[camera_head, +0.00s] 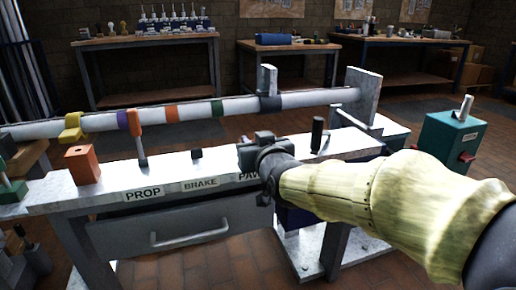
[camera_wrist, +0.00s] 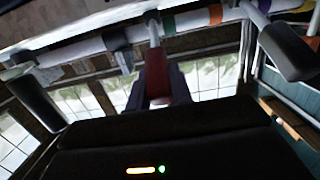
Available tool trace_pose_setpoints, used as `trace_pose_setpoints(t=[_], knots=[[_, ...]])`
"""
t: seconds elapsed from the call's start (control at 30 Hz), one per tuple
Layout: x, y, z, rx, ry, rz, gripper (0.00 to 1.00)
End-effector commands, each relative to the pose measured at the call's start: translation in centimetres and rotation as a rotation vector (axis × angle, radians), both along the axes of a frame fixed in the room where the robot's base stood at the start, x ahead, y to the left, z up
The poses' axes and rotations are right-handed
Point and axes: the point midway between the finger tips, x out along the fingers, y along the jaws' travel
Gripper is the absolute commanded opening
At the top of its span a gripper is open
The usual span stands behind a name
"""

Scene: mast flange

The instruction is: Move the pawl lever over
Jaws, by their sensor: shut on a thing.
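The bench front (camera_head: 210,184) carries labels reading PROP, BRAKE and a third, partly hidden one starting PAW. My gripper (camera_head: 256,150) is at the bench edge, just above the PAW label. It hides the lever there in the head view. In the wrist view, a red-handled lever on a pale rod (camera_wrist: 156,76), which I take as the pawl lever, stands straight ahead between the dark fingers of my gripper (camera_wrist: 158,92). The gripper is shut on its handle. The lever's foot is hard to make out.
A dark upright handle (camera_head: 318,133) stands right of my gripper. An orange-handled lever (camera_head: 137,125) stands to the left, near an orange block (camera_head: 82,164). A long pale mast (camera_head: 190,110) with coloured bands lies behind. A teal box (camera_head: 449,140) stands at right.

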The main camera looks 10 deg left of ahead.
Motion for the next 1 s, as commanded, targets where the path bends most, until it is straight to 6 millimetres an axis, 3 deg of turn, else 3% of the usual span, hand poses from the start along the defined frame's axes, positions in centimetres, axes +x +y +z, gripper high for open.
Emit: trace_pose_setpoints(t=[0.47,0.5,0.57,1.0], knots=[[-0.14,0.0,-0.61,-0.002,0.004,0.002,0.0],[-0.14,0.0,-0.6,-0.002,0.004,0.002,0.3],[-0.14,0.0,-0.54,-0.001,0.002,0.002,0.41],[-0.47,-0.16,-0.11,0.004,-0.005,0.005,0.44]])
